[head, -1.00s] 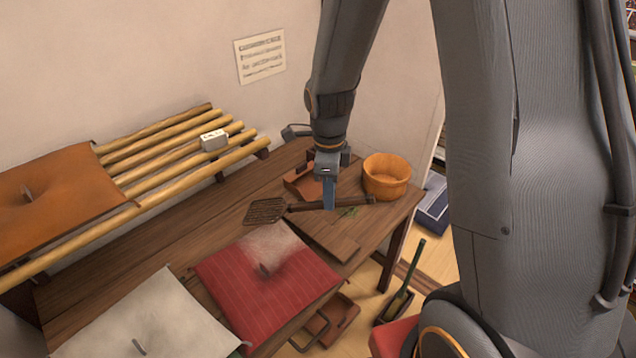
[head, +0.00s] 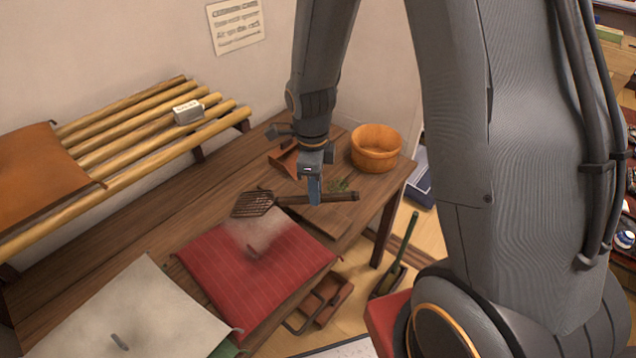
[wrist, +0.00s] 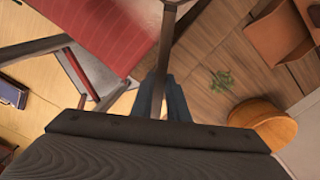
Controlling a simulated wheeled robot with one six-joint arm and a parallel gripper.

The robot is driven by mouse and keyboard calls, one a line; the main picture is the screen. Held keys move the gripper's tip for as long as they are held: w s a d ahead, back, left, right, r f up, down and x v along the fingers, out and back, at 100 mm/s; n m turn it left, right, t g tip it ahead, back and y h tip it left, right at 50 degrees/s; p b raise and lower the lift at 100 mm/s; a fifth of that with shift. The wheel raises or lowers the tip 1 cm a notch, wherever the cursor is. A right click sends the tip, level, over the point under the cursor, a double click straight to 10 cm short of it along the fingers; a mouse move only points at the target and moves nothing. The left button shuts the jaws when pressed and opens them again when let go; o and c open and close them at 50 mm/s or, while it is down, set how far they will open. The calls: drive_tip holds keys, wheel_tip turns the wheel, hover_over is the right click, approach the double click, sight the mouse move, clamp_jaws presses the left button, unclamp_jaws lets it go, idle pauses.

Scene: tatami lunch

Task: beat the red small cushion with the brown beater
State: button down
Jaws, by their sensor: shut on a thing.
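The red cushion (head: 250,285) lies on the wooden table, with a grey, dusty-looking patch toward its far corner and a tuft in its middle. The brown beater (head: 253,204) has a flat slotted head and a long handle. My gripper (head: 314,190) is shut on the handle, with the head pointing left. The head shows at the cushion's far edge; I cannot tell whether it touches. In the wrist view the handle (wrist: 170,45) runs up from my gripper (wrist: 163,98), and the cushion (wrist: 105,25) is at upper left. The beater's head is not in the wrist view.
A pale cushion (head: 135,310) lies left of the red one. An orange cushion (head: 38,175) and a small white box (head: 187,112) are on the bamboo rack (head: 140,150). A wooden tub (head: 376,150) and a green sprig (head: 338,185) are beyond the beater.

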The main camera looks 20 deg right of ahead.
wheel_tip(320, 180, up, 9)
drive_tip(key=p, duration=0.6)
drive_tip(key=shift+d+f, duration=0.15)
drive_tip(key=shift+d, duration=0.25)
drive_tip(key=f+b, duration=0.2)
drive_tip(key=f, duration=0.3)
drive_tip(key=f+b, duration=0.3)
drive_tip(key=f, duration=0.1)
drive_tip(key=shift+a+f, duration=0.2)
drive_tip(key=shift+f, duration=0.15)
wheel_tip(320, 180, up, 10)
drive_tip(key=p, duration=0.7)
drive_tip(key=shift+d+f, duration=0.15)
drive_tip(key=shift+s+d, duration=0.1)
drive_tip(key=shift+s, duration=0.05)
